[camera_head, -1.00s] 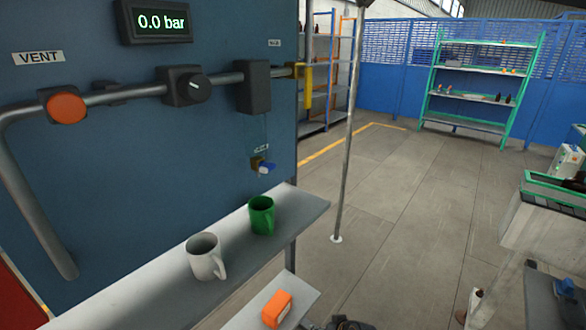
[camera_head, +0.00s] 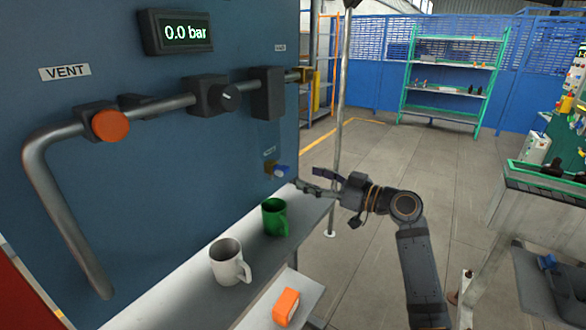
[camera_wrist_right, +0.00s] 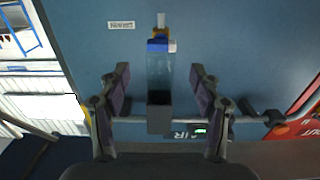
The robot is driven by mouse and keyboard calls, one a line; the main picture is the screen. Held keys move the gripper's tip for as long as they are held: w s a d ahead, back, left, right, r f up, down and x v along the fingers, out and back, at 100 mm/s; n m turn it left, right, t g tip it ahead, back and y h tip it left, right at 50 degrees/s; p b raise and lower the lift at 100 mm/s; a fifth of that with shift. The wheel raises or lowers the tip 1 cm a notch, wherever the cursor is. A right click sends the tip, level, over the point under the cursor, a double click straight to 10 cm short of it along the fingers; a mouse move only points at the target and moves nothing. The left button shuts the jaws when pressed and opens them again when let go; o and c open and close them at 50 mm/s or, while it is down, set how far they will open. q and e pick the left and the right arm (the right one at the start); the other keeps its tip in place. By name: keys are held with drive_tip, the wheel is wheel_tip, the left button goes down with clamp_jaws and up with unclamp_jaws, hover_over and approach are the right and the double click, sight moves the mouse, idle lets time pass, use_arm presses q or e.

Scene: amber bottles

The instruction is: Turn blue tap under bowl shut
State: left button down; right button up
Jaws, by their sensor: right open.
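The blue tap (camera_head: 281,171) sits on the blue panel, on a small brass fitting above the green mug; it also shows in the right wrist view (camera_wrist_right: 158,46). There a clear bowl (camera_wrist_right: 160,75) lies between the tap and a dark block (camera_wrist_right: 159,112); in the head view the bowl hardly shows against the panel. My right gripper (camera_head: 305,178) is open and empty, just right of the tap and apart from it. In the wrist view its fingers (camera_wrist_right: 160,72) stand either side of the bowl's line. My left gripper is not in view.
A green mug (camera_head: 275,217) and a white mug (camera_head: 229,261) stand on the shelf (camera_head: 190,298) below the panel. A grey pipe (camera_head: 160,106) with an orange knob (camera_head: 110,125) crosses above. A metal post (camera_head: 339,120) stands behind my gripper. An orange block (camera_head: 286,306) lies lower.

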sight(286, 170)
drive_tip(key=p+x, duration=0.1)
drive_tip(key=x, duration=0.4)
drive_tip(key=shift+a+r+p, duration=0.2)
drive_tip(key=shift+a+p, duration=0.1)
drive_tip(key=shift+a, duration=0.05)
drive_tip(key=shift+w+a+f, duration=0.2)
drive_tip(key=shift+w+a, duration=0.25)
drive_tip(key=shift+w, duration=0.05)
drive_tip(key=c, duration=1.1)
